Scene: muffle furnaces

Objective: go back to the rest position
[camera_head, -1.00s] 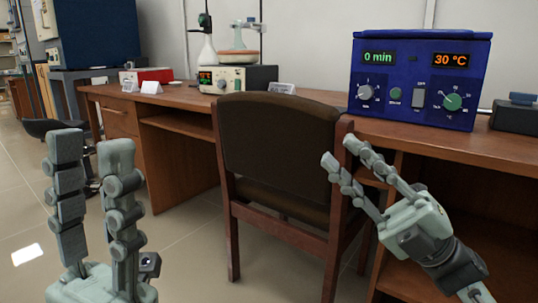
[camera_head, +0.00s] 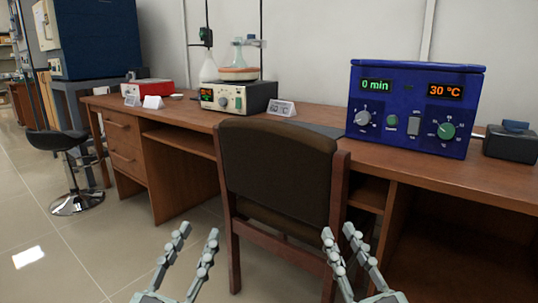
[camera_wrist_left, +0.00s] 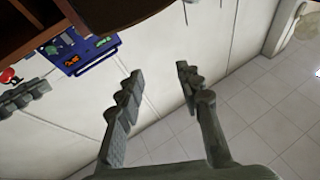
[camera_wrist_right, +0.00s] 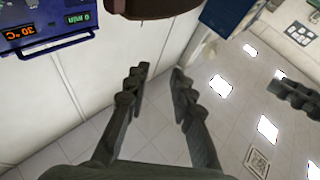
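My left gripper (camera_head: 197,248) is low in the head view, left of the chair, with its two fingers apart and nothing between them. My right gripper (camera_head: 338,236) is low in the head view, in front of the chair's right leg, also with fingers apart and empty. The left wrist view shows the left fingers (camera_wrist_left: 155,80) spread with only wall and floor behind. The right wrist view shows the right fingers (camera_wrist_right: 160,72) spread, with wall and floor tiles behind.
A dark padded chair (camera_head: 275,170) stands in front of the wooden desk (camera_head: 330,115). A stool (camera_head: 68,150) stands at left.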

